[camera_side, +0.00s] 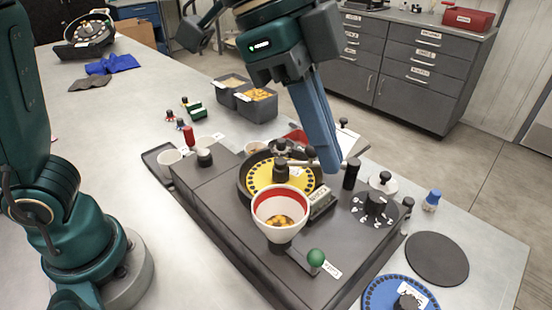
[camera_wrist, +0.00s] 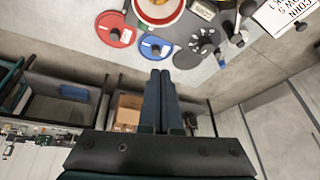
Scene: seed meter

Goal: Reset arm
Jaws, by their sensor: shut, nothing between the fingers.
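My gripper (camera_side: 331,168) is shut and empty, its long blue fingers together. In the side view it hangs in front of the seed meter's far part; its height is hard to judge. In the wrist view the fingers (camera_wrist: 160,73) end short of the meter's discs. The seed meter has a dark grey base (camera_side: 215,200), a yellow disc (camera_side: 262,181), and a white hopper with red inside (camera_side: 280,212) holding orange seeds. The hopper also shows in the wrist view (camera_wrist: 158,14). A green-knobbed lever (camera_side: 316,257) is in front. A black dial (camera_side: 376,207) sits at the right.
A blue disc (camera_side: 375,300) and a dark round pad (camera_side: 437,258) lie at the front right. A blue-capped bottle (camera_side: 432,200) stands near the table edge. Grey bins (camera_side: 257,104) stand behind the meter. The wrist view shows a red disc (camera_wrist: 117,30).

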